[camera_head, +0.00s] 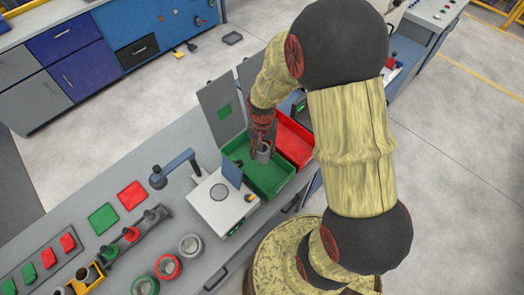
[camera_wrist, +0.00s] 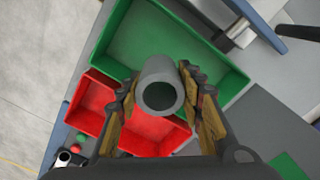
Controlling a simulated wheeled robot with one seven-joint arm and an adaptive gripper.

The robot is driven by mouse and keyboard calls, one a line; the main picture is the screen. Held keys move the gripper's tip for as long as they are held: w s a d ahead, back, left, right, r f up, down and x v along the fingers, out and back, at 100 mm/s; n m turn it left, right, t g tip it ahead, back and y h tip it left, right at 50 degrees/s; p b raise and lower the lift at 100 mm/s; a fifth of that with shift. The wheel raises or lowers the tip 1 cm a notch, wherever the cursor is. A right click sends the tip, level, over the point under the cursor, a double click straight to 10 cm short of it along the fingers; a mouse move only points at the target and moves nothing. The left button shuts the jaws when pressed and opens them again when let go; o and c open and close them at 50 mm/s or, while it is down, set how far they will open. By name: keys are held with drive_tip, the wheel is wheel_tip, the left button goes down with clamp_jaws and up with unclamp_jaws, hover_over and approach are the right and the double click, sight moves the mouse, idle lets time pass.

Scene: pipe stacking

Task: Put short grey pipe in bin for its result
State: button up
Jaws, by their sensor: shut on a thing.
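My gripper (camera_head: 262,128) is shut on a short grey pipe (camera_head: 263,153), which points down over the green bin (camera_head: 272,182). In the wrist view, the pipe (camera_wrist: 150,70) sits between the two fingers (camera_wrist: 160,90) with its open round end showing. The green bin (camera_wrist: 130,38) lies beneath and beyond it there. The red bin (camera_head: 295,138) stands directly beside the green one; it also shows in the wrist view (camera_wrist: 93,103). The pipe's exact height above the green bin's floor is hard to tell.
A white device (camera_head: 218,208) with a blue panel stands left of the green bin. Upright grey panels (camera_head: 218,100) stand behind the bins. Green (camera_head: 103,218) and red (camera_head: 132,195) squares and several ring-shaped holders (camera_head: 190,245) are on the grey bench toward the lower left.

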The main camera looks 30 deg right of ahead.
drive_tip(key=b, duration=0.7)
hover_over(263, 173)
drive_tip(key=shift+w+f, duration=0.2)
drive_tip(key=shift+f, duration=5.05)
drive_tip(key=shift+f, duration=0.6)
drive_tip(key=o, duration=1.4)
wheel_tip(263, 173, up, 12)
drive_tip(key=shift+a, duration=0.1)
